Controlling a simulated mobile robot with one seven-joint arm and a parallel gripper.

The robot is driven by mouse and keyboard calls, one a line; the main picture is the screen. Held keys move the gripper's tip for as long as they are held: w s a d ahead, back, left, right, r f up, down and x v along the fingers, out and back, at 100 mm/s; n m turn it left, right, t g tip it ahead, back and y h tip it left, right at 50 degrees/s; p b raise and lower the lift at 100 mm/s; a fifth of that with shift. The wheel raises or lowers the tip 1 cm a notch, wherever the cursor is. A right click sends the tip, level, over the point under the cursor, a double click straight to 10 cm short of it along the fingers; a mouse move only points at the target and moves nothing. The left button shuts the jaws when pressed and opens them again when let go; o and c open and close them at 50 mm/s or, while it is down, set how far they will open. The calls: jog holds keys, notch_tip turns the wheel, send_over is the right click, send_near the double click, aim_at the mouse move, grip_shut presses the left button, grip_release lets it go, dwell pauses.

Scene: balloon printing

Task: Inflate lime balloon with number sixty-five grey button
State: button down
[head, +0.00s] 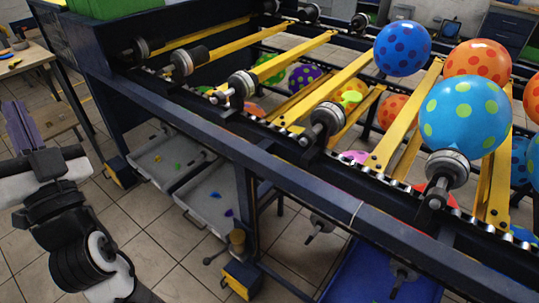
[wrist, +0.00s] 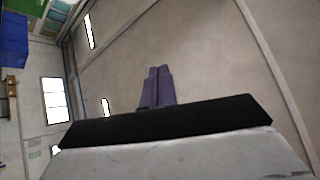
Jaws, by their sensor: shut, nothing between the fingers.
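A small, limp lime balloon (head: 351,97) sits on a nozzle (head: 327,120) of the conveyor machine in the head view. I cannot make out a grey button or a number sixty-five in either view. My gripper (head: 20,122) is at the left of the head view, well away from the lime balloon and pointing upward. Its purple fingers (wrist: 157,84) also show in the wrist view, side by side, shut and empty.
A large blue balloon with lime dots (head: 464,112) stands on a nearer nozzle. The dark conveyor frame (head: 290,170) runs diagonally across the middle. Grey trays (head: 172,162) sit under it. A wooden table (head: 22,60) is at the left. Open tiled floor lies below.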

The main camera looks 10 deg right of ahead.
jog(key=w+d+f+m+g+h+b, duration=0.2)
jog(key=w+d+f+m+h, duration=0.6)
jog(key=d+f+m+h, duration=0.45)
jog(key=s+d+f+m+g+h, duration=0.1)
jog(key=d+f+m+g+h, duration=0.2)
jog(key=d, duration=0.4)
jog(key=s+d+f+m+g+h+b, duration=0.1)
jog(key=d+f+m+g+h, duration=0.3)
jog(key=d+f+m+h, duration=0.1)
jog(key=s+d+f+m+g+h, duration=0.2)
jog(key=d+f+m+g+h, duration=0.2)
jog(key=d+m, duration=0.2)
jog(key=d, duration=0.2)
jog(key=shift+d+f+b, duration=0.2)
jog(key=shift+d+b, duration=0.15)
jog(key=shift+d, duration=0.05)
jog(key=p, duration=0.5)
send_near(302, 143)
jog(key=x, duration=0.5)
jog(key=shift+w+d+r, duration=0.15)
jog(key=shift+p+x, duration=0.3)
jog(key=shift+x, duration=0.45)
